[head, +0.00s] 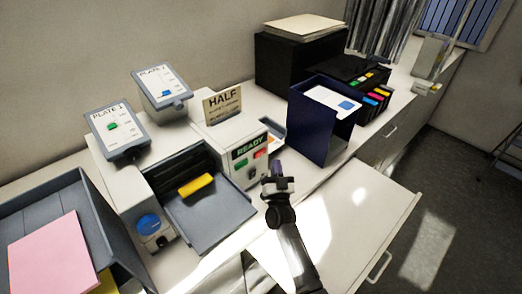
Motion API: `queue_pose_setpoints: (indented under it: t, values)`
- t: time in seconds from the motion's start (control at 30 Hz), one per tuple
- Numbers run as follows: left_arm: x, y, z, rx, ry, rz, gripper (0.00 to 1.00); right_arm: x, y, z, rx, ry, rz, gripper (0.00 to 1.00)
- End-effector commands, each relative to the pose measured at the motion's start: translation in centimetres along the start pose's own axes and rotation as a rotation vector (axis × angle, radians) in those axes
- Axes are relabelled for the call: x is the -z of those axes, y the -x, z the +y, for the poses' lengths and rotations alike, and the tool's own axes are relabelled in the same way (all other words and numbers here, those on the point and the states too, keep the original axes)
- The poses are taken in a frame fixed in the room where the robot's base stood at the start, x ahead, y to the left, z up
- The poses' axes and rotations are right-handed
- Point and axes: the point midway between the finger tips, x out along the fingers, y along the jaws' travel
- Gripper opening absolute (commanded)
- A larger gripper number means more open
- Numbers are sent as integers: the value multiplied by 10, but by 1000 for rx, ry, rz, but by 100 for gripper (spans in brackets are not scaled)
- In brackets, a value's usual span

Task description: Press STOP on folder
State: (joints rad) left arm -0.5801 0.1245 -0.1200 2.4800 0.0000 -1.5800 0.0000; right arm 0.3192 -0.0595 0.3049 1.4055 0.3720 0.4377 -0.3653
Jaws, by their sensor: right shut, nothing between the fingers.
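The folder machine (125,186) is a white unit with a dark grey tray (215,215). Its right front panel (247,175) carries a READY display, with a green button (254,170) and a red button (275,146) below it. Any lettering on the buttons is too small to read. My right gripper (277,172) is shut and empty, just in front of the panel's right edge, below the red button. I cannot tell whether it touches the panel. My left gripper is not in view.
A HALF sign (222,104) stands on the machine, with two PLATE screens (117,132) to its left. A dark blue box (318,127) stands right of the panel. A grey tray with pink paper (52,254) is at lower left. A drawer (370,205) juts out at right.

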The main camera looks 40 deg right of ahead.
Motion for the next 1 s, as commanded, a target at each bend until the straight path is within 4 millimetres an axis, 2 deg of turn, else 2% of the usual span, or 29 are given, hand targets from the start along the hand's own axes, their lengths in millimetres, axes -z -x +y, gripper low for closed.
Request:
queue_pose_setpoints:
  t: [0.2, 1.0]
  values:
    - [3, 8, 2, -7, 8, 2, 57, 6, 7, 5, 0, 1, 1, 0]
    - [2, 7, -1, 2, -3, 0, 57, 6, 8, 6, 0, 0, 1, 0]
